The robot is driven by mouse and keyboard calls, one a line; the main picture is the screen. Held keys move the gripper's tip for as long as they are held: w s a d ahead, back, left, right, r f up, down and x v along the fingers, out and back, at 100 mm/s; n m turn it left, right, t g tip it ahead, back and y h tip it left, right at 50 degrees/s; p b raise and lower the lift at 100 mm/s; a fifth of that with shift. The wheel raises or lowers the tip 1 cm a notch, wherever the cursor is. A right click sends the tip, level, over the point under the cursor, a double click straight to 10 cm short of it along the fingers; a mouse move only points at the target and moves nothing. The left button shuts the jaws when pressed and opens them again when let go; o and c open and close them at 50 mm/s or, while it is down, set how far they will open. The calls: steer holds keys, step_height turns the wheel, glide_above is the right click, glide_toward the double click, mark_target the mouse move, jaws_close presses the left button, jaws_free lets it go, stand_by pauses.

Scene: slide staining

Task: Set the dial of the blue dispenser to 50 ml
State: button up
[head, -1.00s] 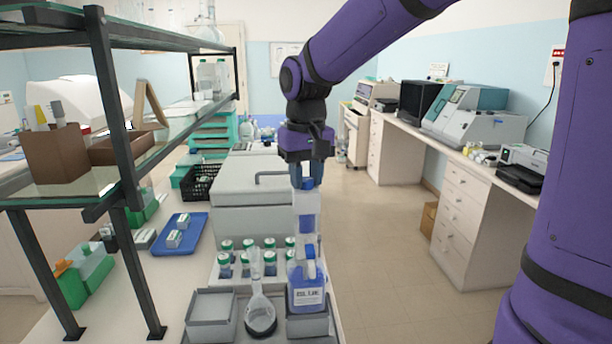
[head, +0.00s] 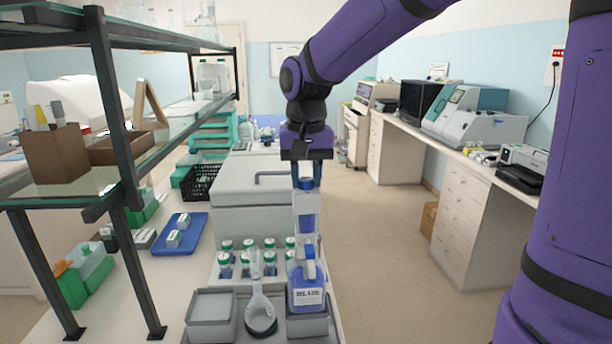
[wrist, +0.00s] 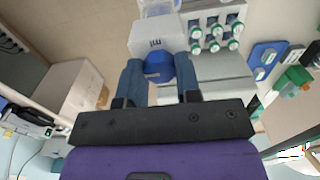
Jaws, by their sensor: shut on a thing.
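The blue dispenser stands upright on the bench front. Its bottle (head: 307,290) bears a "BLUE" label and holds blue liquid, with a clear and blue column (head: 306,222) above. Its blue dial (head: 306,184) is at the top; in the wrist view the dial (wrist: 160,68) sits between my two fingers, beside a white part with small dark marks that are too small to read. My gripper (head: 306,172) points down from above and is shut on the dial, also in the wrist view (wrist: 160,74). The dial's setting cannot be read.
The bottle stands in a grey tray (head: 308,326). A large grey box (head: 240,200) is close left of the column. The right side is open floor.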

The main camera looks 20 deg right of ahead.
mark_target(306, 179)
steer(key=o, duration=0.9)
step_height(306, 179, up, 11)
steer(key=shift+f, duration=0.1)
stand_by(0.3)
steer(key=s+d+f+n+t, duration=0.1)
steer(key=s+d+f, duration=0.1)
steer(key=s, duration=0.5)
steer(key=s+d+f+n+t, duration=0.1)
steer(key=s+d+f+t, duration=0.1)
steer(key=s, duration=0.5)
steer(key=s+d+f+n+t, duration=0.1)
steer(key=s+d+f+t, duration=0.1)
steer(key=s, duration=0.5)
steer(key=shift+d+f+n, duration=0.3)
steer(key=shift+d+f, duration=0.15)
steer(key=shift+f, duration=0.25)
